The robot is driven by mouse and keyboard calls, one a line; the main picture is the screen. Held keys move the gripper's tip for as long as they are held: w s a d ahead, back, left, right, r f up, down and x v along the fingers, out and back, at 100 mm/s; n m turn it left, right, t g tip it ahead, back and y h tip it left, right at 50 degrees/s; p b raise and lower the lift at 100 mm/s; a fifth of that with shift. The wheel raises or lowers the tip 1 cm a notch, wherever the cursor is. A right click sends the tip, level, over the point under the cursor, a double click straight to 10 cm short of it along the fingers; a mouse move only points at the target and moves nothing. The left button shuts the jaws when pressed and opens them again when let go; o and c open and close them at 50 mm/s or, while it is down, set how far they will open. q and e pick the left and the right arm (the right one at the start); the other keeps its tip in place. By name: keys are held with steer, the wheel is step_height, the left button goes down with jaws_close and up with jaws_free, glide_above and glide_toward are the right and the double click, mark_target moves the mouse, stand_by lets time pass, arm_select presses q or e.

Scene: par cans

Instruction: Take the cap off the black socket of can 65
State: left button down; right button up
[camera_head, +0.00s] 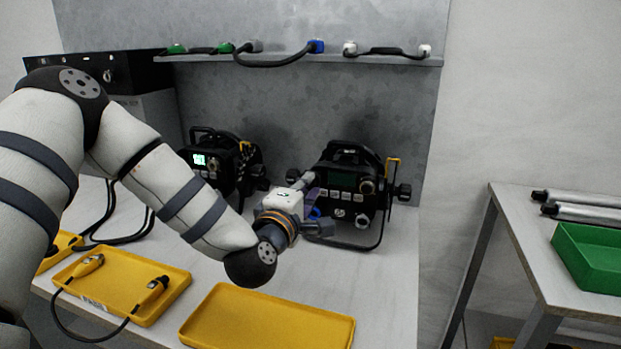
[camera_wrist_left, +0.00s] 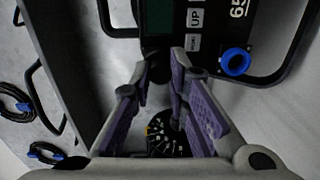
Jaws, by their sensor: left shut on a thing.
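Can 65 (camera_head: 352,180) is the black lamp housing at the right of the bench, with a display and a row of buttons. In the left wrist view its black panel (camera_wrist_left: 208,62) shows the number 65, an UP button and a blue socket (camera_wrist_left: 235,62). My left gripper (camera_head: 315,203) is at the left side of this panel. In the left wrist view its purple-padded fingers (camera_wrist_left: 161,72) are closed in on a small dark thing, taken to be the cap of the black socket. The fingers mostly hide the cap and socket. My right gripper is out of view.
A second black can (camera_head: 222,160) with a lit display stands to the left. In front lie an empty yellow tray (camera_head: 238,338) and another yellow tray (camera_head: 178,292) with a yellow-plugged cable. A shelf (camera_head: 300,58) above holds cables. A side table carries a green bin (camera_head: 590,258).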

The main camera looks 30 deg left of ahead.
arm_select(q)
steer(key=shift+p+v, duration=0.75)
steer(key=shift+v, duration=1.65)
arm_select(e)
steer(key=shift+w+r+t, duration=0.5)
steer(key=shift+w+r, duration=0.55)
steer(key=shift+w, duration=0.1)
